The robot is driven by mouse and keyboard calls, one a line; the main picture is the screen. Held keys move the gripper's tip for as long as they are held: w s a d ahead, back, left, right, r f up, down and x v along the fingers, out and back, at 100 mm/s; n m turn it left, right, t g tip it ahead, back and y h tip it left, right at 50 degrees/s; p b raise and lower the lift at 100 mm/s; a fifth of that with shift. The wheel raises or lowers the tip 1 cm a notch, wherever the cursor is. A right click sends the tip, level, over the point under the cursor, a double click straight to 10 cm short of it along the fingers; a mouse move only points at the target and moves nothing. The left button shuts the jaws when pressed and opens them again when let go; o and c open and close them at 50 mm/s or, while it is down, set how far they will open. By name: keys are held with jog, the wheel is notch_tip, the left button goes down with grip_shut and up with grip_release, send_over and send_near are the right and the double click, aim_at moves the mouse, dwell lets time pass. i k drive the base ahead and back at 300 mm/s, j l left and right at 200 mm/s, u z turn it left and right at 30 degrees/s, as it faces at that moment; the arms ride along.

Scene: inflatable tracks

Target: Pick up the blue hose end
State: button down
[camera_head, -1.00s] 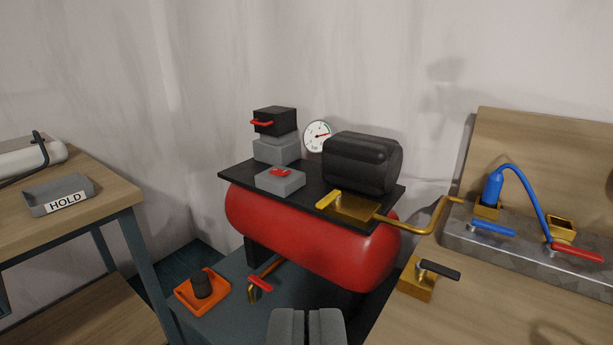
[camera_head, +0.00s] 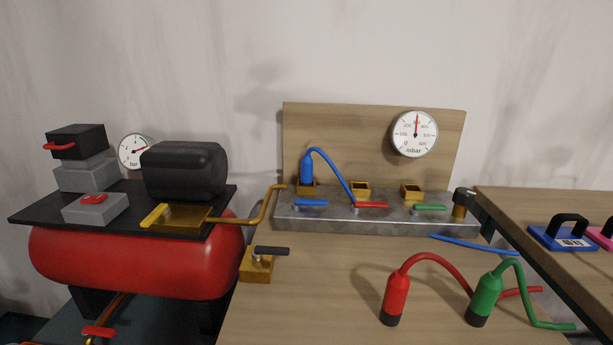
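The blue hose end (camera_head: 306,171) is a blue cylinder standing upright in or on the left brass socket (camera_head: 307,189) of the grey manifold (camera_head: 340,222). Its thin blue hose arches up from the top and drops to the right, behind the red lever (camera_head: 371,205). How deep the end sits in the socket cannot be told. A length of blue hose (camera_head: 472,244) also lies on the bench at the manifold's right. My gripper is not visible in the current view.
A red hose end (camera_head: 397,295) and a green hose end (camera_head: 485,296) stand on the bench (camera_head: 310,310). A red compressor (camera_head: 140,262) is at left. A brass valve (camera_head: 256,265) with a black lever sits at the bench's left edge. The bench front centre is clear.

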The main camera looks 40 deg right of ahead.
aim_at(306, 162)
jog(key=i+l+z, duration=0.25)
jog(key=i+z, duration=0.2)
jog(key=i+l+z, duration=0.1)
jog(key=i+z, duration=0.3)
jog(key=k, duration=0.1)
